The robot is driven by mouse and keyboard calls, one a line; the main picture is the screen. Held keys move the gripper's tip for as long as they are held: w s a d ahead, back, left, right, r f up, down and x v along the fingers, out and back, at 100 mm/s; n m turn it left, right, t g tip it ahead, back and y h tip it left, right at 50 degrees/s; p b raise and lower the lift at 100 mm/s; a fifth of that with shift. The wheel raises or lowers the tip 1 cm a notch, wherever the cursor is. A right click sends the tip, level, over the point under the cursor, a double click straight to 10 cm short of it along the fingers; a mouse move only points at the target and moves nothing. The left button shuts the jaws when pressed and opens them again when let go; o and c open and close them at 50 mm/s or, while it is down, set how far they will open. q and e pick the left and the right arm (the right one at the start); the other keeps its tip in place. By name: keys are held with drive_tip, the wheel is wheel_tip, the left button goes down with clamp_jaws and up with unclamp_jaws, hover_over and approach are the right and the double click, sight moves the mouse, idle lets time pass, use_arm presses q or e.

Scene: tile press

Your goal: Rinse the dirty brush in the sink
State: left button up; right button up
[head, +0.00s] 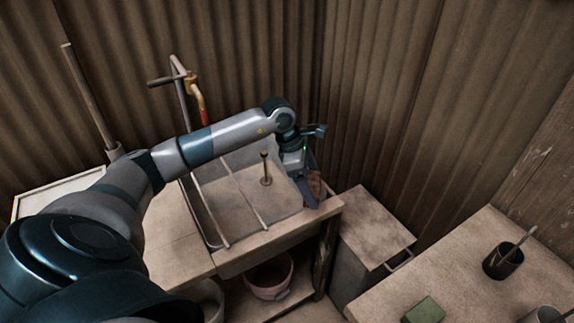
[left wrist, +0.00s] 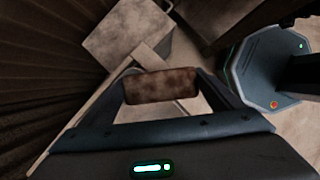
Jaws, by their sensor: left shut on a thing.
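My left gripper (head: 310,186) is shut on a brown, blotchy block, which looks like the dirty brush (left wrist: 162,86). In the left wrist view it spans the gap between the two fingertips. In the head view the brush (head: 316,184) is mostly hidden by the fingers, at the right edge of the sink counter. The sink (head: 225,195) is a shallow basin to the left of the gripper, with two thin rods across it and an upright drain plug or post (head: 265,170). A tap (head: 190,90) with a red-and-yellow part stands behind the sink. My right gripper is out of view.
A grey box or bin (head: 370,225) stands right of the sink. A table (head: 470,270) at lower right bears a dark cup (head: 502,262) and a green block (head: 424,311). A bucket (head: 270,278) sits below the sink. Corrugated walls close off the back.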

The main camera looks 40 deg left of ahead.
use_arm(q)
drive_tip(key=w+a+f+n+t+y, duration=0.1)
drive_tip(key=w+a+n+y, duration=0.1)
drive_tip(key=a+n, duration=0.5)
drive_tip(key=a, duration=0.3)
drive_tip(key=shift+a+n+t+p, duration=0.25)
drive_tip(key=shift+n+t+p, duration=0.05)
drive_tip(key=shift+t, duration=0.1)
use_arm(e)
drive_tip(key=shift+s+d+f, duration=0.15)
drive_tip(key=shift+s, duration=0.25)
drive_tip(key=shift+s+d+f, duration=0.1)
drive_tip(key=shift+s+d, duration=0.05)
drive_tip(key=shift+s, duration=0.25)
use_arm(q)
drive_tip(key=shift+s+f, duration=0.1)
drive_tip(key=shift+f, duration=0.2)
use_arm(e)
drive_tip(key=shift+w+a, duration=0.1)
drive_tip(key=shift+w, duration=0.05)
